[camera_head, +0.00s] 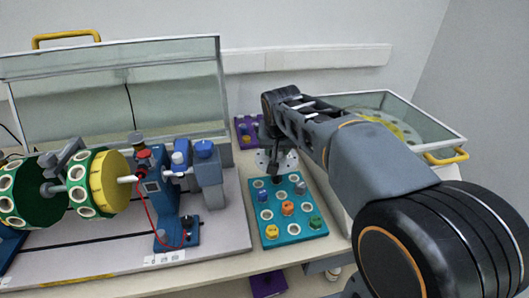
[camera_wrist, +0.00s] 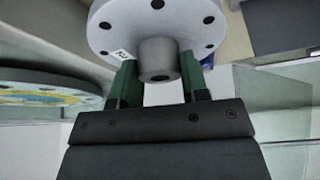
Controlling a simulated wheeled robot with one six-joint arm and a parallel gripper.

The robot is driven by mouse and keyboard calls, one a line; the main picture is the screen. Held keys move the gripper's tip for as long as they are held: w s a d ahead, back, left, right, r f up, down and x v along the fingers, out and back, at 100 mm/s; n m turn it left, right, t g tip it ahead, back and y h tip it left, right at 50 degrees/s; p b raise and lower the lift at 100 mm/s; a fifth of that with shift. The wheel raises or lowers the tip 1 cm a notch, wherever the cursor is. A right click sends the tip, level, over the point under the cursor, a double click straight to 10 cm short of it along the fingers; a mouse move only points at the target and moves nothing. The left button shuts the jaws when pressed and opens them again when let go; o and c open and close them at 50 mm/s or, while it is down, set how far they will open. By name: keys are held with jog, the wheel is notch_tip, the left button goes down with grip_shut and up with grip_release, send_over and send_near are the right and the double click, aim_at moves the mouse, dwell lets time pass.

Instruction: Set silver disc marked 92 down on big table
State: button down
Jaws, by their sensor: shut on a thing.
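The silver disc (camera_wrist: 125,28) is a flat round plate with dark holes around a central hub, and it fills the top of the wrist view. A small white label shows on it, too small to read surely. My gripper (camera_wrist: 158,72) is shut on the disc's hub with its green finger pads. In the head view the disc (camera_head: 265,162) hangs under my gripper (camera_head: 276,150), above the far end of the teal tray, partly hidden by the arm. The big table (camera_head: 230,268) is beige and runs along the wall.
The teal tray (camera_head: 293,233) holds several coloured knobs. Left of it stands a machine with a green-and-yellow drum (camera_head: 110,183) and a blue stand (camera_head: 160,205), before a clear cover (camera_head: 120,85). A purple tray (camera_head: 241,127) lies behind. A glass-walled box (camera_head: 440,135) stands right.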

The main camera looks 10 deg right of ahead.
jog(key=w+f, duration=0.2)
jog(key=w, duration=0.2)
jog(key=w+f, duration=0.3)
jog(key=w, duration=0.1)
jog(key=w+d+f, duration=0.1)
jog(key=w+f, duration=0.2)
jog(key=w, duration=0.2)
jog(key=shift+f, duration=0.25)
jog(key=shift+w+f, duration=0.35)
jog(key=shift+f, duration=0.1)
jog(key=shift+w+f+b, duration=0.2)
jog(key=shift+f+b, duration=0.2)
jog(key=shift+f, duration=1.25)
